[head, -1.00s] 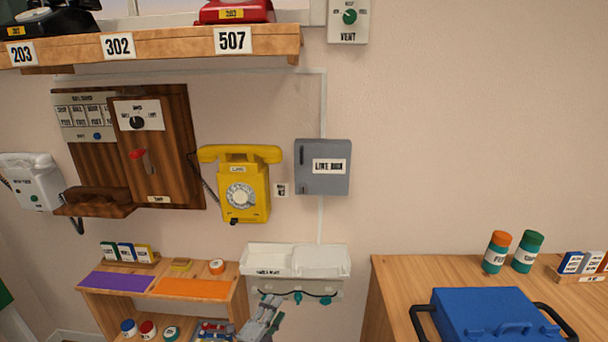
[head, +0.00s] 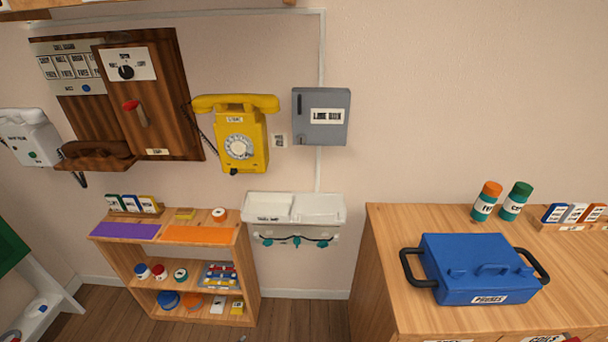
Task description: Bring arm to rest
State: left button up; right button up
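Neither of my grippers shows clearly in the head view. A tiny grey speck sits at the bottom edge below the shelf, too small to identify. A yellow dial phone (head: 240,145) hangs on the wall with its handset on top. A grey line box (head: 321,117) is shut on the wall to its right. A white tray unit (head: 293,208) with teal hooks is mounted below them. A wooden call board (head: 75,100) with a red-handled lever (head: 136,112) is at the left, beside a white wall phone (head: 30,137).
A wooden shelf (head: 250,272) with mats, jars and boxes stands below the phone. A wooden counter (head: 385,245) at the right bears a blue case (head: 475,265), two jars (head: 486,201) and a rack of small boxes (head: 573,214). Bare floor (head: 310,322) shows between shelf and counter.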

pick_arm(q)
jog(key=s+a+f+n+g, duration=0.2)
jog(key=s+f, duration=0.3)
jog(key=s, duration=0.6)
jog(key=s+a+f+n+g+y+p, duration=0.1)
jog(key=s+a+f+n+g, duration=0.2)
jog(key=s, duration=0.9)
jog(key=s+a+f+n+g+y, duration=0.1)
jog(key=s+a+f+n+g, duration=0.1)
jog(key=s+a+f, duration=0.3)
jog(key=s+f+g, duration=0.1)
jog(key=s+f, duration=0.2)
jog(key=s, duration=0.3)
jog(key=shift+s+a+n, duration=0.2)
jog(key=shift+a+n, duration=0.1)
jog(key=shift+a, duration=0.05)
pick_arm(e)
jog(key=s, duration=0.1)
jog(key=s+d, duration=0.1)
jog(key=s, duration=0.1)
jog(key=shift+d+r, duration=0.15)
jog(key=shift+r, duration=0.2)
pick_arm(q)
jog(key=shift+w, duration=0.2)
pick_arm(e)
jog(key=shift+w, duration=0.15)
